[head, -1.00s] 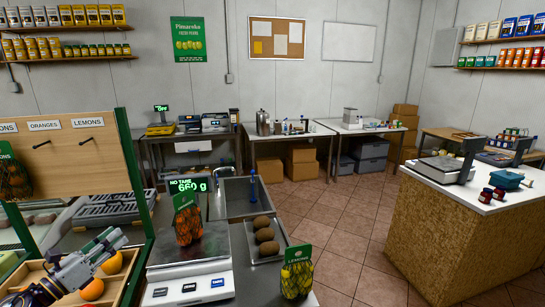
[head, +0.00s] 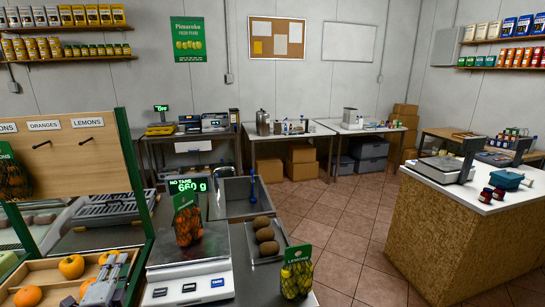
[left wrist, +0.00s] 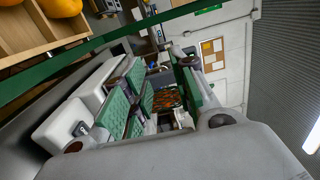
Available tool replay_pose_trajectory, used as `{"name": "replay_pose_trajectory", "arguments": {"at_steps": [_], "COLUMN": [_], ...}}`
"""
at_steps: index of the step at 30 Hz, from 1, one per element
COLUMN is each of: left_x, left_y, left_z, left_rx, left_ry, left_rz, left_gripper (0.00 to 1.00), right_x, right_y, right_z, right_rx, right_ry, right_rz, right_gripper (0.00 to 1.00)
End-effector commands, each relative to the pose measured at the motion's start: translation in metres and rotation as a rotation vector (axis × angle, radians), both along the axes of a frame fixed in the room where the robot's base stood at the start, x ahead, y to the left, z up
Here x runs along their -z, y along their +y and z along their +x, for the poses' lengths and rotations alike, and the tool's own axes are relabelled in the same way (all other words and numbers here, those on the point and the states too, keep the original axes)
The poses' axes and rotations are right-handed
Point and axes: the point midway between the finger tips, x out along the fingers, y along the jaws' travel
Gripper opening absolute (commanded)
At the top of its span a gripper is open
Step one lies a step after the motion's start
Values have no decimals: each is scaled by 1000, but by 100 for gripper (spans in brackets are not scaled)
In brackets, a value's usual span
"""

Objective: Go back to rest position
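My left gripper (head: 112,268) shows at the bottom left of the head view, over the front of the orange crate. In the left wrist view its green-padded fingers (left wrist: 160,98) stand apart with nothing held between them. My right gripper is in neither view. A net bag of oranges with a green label (head: 187,222) stands on the scale (head: 190,255), whose display (head: 188,185) reads 660 g. The bag is to the right of my left gripper and apart from it.
The wooden crate (head: 35,268) holds loose oranges (head: 71,266) beside my left gripper. A lemon bag (head: 297,275) stands at the counter's front, near a tray with brown fruit (head: 267,248). A wood-sided counter (head: 450,240) is at right. Tiled floor (head: 345,235) between is clear.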

Motion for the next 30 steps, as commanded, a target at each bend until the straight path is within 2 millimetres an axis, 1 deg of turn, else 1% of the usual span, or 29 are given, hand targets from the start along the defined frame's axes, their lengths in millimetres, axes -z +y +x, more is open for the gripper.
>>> {"name": "replay_pose_trajectory", "arguments": {"at_steps": [3,8,14,21,27,30], "left_x": [22,51,89,130,156,164], "left_y": [-8,-22,-46,-87,-129,-150], "left_z": [-10,-26,-51,-90,-129,-149], "left_rx": [-52,-127,-224,-346,-451,-502], "left_ry": [50,125,234,388,535,611], "left_rz": [-150,-349,-587,-849,-1043,-1125], "left_gripper": [27,27,27,27,27,27], "right_x": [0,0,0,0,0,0], "right_y": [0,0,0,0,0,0], "right_z": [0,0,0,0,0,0], "right_rx": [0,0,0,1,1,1], "right_ry": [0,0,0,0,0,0], "right_rz": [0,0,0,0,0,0], "right_gripper": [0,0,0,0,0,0]}}
